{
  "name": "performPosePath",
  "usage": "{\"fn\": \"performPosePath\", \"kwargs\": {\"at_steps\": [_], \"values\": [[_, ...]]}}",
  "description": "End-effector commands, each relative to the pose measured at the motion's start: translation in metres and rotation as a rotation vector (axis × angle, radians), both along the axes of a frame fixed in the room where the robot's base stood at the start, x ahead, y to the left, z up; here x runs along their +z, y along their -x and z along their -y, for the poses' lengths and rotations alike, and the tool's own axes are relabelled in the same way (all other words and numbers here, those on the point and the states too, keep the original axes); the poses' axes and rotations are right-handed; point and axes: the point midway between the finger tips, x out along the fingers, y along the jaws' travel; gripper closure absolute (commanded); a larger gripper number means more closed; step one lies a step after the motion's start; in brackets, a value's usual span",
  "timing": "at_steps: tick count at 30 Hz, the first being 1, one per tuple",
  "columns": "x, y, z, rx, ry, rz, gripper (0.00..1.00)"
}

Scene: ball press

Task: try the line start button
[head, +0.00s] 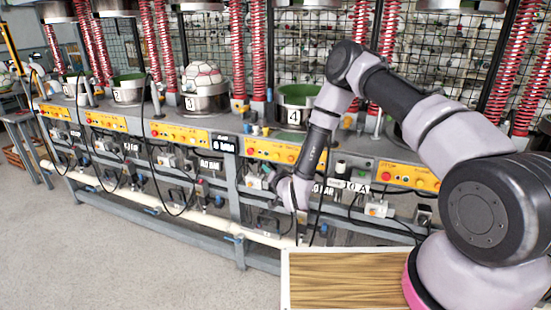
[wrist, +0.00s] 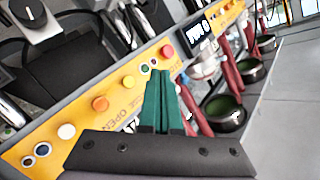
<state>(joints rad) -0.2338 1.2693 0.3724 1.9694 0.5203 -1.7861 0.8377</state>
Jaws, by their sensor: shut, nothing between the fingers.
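My gripper (wrist: 158,74) shows in the wrist view with its two green fingers together and nothing between them. The fingertips lie over a yellow control panel (wrist: 82,107), close to its red button (wrist: 167,51) and a small green button (wrist: 155,63). Whether they touch it I cannot tell. No label that I can read marks a line start button. In the head view, the yellow panel (head: 270,150) below pot 4 is beside my lower arm; my fingertips are hidden there.
A dark display (wrist: 195,40) sits beyond the panel's red end. Pots, including pot 4 (head: 295,95), and red springs (head: 237,50) stand above the bench. Black cables and valves hang below the panels. A wooden board (head: 340,280) is in front.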

Motion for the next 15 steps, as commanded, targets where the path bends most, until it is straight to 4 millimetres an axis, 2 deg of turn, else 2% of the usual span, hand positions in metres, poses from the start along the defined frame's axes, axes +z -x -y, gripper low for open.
{"fn": "performPosePath", "kwargs": {"at_steps": [9,15], "values": [[0.0,-0.043,0.016,-0.001,0.0,0.002,1.0],[0.0,-0.059,0.021,0.0,-0.001,0.0,1.0]]}}
